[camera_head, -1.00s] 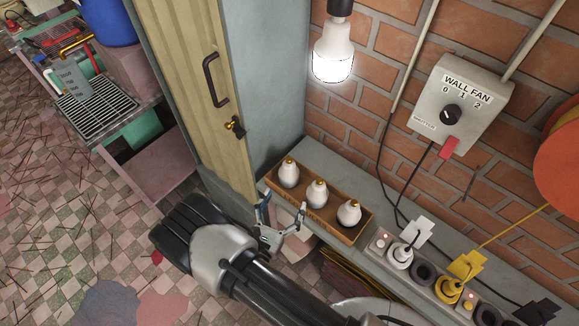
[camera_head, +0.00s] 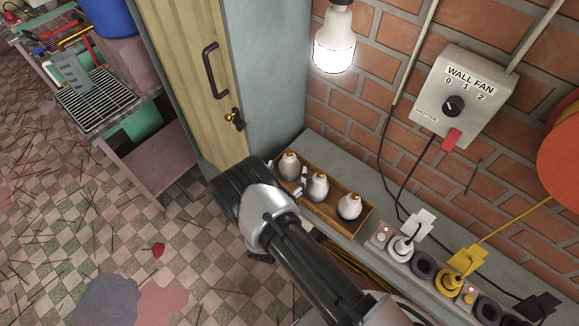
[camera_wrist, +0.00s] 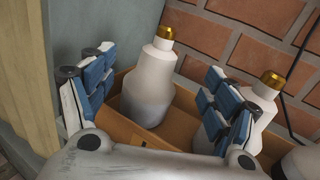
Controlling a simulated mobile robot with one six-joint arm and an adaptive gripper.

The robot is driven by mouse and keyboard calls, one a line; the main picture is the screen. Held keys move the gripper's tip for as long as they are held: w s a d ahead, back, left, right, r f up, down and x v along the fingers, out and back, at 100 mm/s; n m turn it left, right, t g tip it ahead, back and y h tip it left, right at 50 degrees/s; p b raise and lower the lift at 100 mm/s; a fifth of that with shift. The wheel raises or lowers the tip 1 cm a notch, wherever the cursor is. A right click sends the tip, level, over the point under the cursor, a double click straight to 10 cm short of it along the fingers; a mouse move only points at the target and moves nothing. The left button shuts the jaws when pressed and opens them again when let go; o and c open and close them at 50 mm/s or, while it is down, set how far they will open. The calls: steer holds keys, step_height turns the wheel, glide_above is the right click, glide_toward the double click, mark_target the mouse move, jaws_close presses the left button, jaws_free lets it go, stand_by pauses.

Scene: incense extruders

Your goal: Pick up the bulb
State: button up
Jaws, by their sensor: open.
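Several bulbs are in view. Three white bulbs with brass tips stand upright in a row in a wooden tray (camera_head: 325,213) on a grey ledge. In the head view they are the left bulb (camera_head: 289,166), the middle bulb (camera_head: 318,186) and the right bulb (camera_head: 349,206). A lit bulb (camera_head: 334,52) hangs above them. In the wrist view my open gripper (camera_wrist: 155,100) has its blue-padded fingers on either side of the left bulb (camera_wrist: 148,88), apart from it. The right finger partly hides the middle bulb (camera_wrist: 262,100). In the head view my arm hides part of the gripper.
A cabinet with a wooden door (camera_head: 190,70) stands left of the tray. A power strip (camera_head: 425,265) with white and yellow plugs lies to the right. A wall fan switch box (camera_head: 462,95) is on the brick wall, with hanging cables.

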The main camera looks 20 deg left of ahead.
mark_target(287, 167)
steer(key=w, duration=0.3)
steer(key=w+f+b, duration=0.1)
steer(key=shift+w+a, duration=0.3)
steer(key=shift+a, duration=0.1)
steer(key=shift+w, duration=0.2)
steer(key=c, duration=1)
